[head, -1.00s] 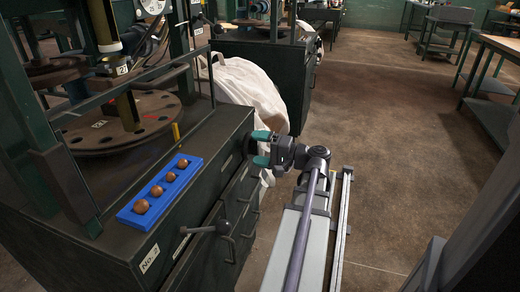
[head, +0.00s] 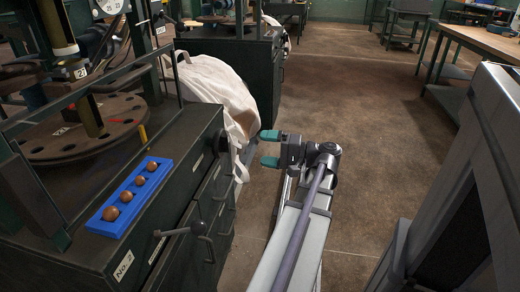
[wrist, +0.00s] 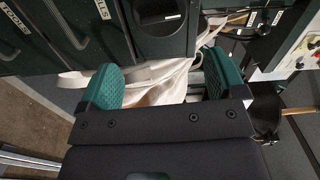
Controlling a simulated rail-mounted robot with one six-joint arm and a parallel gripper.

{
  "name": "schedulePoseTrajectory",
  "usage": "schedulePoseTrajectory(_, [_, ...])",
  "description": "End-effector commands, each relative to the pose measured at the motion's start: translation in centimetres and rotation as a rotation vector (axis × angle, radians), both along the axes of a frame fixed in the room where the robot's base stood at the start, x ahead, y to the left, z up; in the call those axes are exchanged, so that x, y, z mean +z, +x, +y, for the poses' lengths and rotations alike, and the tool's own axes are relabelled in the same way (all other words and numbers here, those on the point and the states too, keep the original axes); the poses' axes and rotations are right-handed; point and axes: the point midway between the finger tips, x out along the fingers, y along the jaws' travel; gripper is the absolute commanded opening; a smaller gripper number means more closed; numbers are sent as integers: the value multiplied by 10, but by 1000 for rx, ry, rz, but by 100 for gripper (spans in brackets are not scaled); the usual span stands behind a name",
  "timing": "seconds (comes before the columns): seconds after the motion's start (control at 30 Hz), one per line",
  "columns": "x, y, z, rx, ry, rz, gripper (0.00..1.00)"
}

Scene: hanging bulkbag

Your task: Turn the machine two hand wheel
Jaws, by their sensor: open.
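The cabinet (head: 95,262) of machine two carries a "No. 2" label (head: 123,266) at the lower left of the head view. My gripper (head: 268,148) is open and empty, with teal fingers pointing left. It is right of and beyond the handle, apart from the cabinet front. In the wrist view my open gripper (wrist: 163,82) has pale cloth behind its fingers. I cannot pick out the handle for sure there.
A white bulk bag (head: 215,85) bulges out beside the cabinet, near my fingers. A blue tray (head: 108,227) with several brown balls lies on the cabinet top. A wooden-topped bench (head: 480,40) stands at the upper right. The brown floor (head: 370,120) between is clear.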

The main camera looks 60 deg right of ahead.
Motion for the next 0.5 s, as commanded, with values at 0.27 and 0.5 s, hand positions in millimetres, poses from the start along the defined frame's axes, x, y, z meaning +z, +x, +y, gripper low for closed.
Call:
schedulePoseTrajectory(0.27, [0, 28, 11, 3, 0, 0, 89])
schedulePoseTrajectory(0.5, [0, 82, 27, 3, 0, 0, 89])
